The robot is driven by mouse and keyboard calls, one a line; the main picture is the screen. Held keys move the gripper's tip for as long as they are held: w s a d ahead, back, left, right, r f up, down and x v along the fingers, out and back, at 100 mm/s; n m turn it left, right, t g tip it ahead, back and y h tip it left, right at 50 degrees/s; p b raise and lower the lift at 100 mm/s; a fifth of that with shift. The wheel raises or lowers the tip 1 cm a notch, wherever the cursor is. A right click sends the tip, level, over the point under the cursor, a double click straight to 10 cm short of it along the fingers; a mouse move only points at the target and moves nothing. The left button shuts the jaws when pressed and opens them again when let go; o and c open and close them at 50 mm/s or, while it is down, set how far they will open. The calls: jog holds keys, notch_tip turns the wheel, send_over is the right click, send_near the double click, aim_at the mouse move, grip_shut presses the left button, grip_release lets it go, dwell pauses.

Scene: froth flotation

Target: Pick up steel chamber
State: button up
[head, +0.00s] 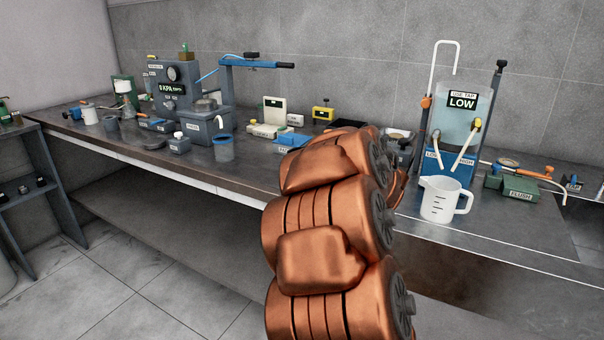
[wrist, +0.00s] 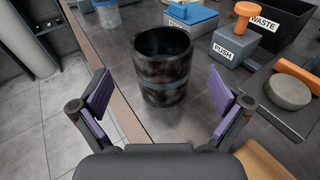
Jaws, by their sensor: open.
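A dark, mottled metal cylinder with an open top and a bluish band, which looks like the steel chamber (wrist: 162,82), stands upright on the bench in the wrist view. My gripper (wrist: 158,100) is open, with its purple-padded fingers spread to the left and right of the cylinder's near side. Nothing is held, and the pads show gaps to the cylinder. In the head view my copper-coloured arm hides the gripper and the cylinder.
Beyond the cylinder are a blue-topped box (wrist: 191,14), a PUSH box (wrist: 228,47) with an orange knob, and a WASTE bin (wrist: 280,24). A grey disc (wrist: 289,92) lies right. The bench edge runs close on the left. A white jug (head: 438,200) stands right of my arm.

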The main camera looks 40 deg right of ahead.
jog(key=shift+p+x, duration=0.4)
jog(key=shift+x, duration=1.6)
jog(key=shift+r+p+x, duration=0.1)
jog(key=shift+p+x, duration=0.1)
jog(key=shift+x, duration=0.75)
jog(key=shift+r+p+x, duration=0.15)
jog(key=shift+p+x, duration=0.05)
jog(key=shift+x, duration=0.8)
jog(key=shift+d, duration=0.15)
jog(key=c, duration=1.5)
jog(key=shift+c, duration=0.7)
jog(key=shift+r, duration=0.15)
